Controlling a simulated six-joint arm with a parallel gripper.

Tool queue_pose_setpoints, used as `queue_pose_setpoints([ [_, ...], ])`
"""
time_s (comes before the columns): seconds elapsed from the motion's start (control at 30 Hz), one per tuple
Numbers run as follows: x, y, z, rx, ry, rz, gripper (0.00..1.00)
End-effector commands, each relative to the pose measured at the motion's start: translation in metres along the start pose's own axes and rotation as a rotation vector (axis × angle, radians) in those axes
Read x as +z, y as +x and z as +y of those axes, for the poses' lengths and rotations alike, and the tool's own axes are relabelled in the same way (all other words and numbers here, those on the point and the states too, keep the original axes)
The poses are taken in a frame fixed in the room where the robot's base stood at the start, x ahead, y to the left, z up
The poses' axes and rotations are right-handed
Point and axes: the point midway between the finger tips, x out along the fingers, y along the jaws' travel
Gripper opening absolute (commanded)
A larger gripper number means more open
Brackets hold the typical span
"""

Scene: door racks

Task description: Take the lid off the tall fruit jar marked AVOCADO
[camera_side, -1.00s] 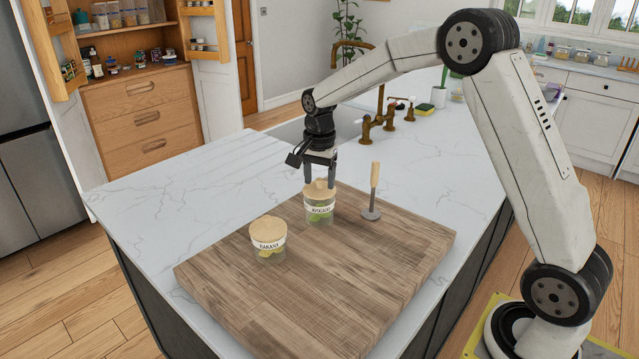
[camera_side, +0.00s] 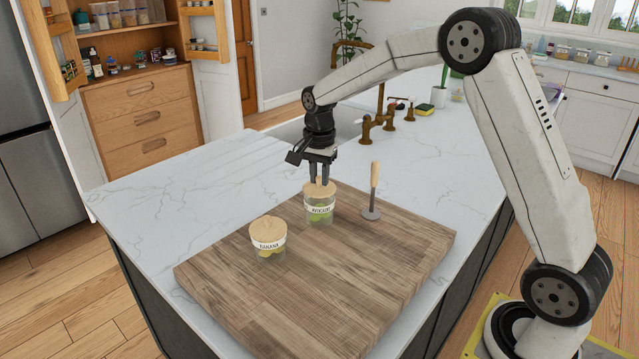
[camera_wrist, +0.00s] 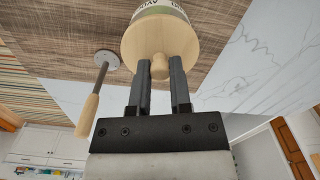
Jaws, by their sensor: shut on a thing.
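The tall glass jar marked AVOCADO (camera_side: 320,213) stands upright at the back of the wooden board, with green contents. Its round wooden lid (camera_side: 314,190) sits on top of it. My gripper (camera_side: 320,181) points down over the jar and is shut on the lid's knob. In the wrist view the knob (camera_wrist: 160,66) shows between the two dark fingers (camera_wrist: 160,72), with the lid (camera_wrist: 142,42) behind it and part of the label at the top edge.
A shorter jar marked BANANA (camera_side: 268,245) with a wooden lid stands to the left on the board (camera_side: 330,290). A tool with a wooden handle (camera_side: 374,176) and flat metal foot stands upright close to the right. The board's front is clear.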

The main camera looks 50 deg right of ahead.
Motion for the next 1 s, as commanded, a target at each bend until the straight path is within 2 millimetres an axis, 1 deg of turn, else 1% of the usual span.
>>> queue_pose_setpoints([
  [0.17, 0.000, -0.016, -0.001, -0.003, 0.000, 0.001, 0.00],
  [0.27, 0.000, -0.029, 0.000, -0.003, -0.001, 0.001, 0.00],
  [0.47, 0.008, -0.050, 0.018, -0.002, 0.000, 0.001, 0.00],
  [0.73, 0.022, -0.088, 0.047, -0.003, 0.000, 0.001, 0.00],
  [1.0, 0.040, -0.105, 0.083, -0.001, 0.000, 0.000, 0.00],
])
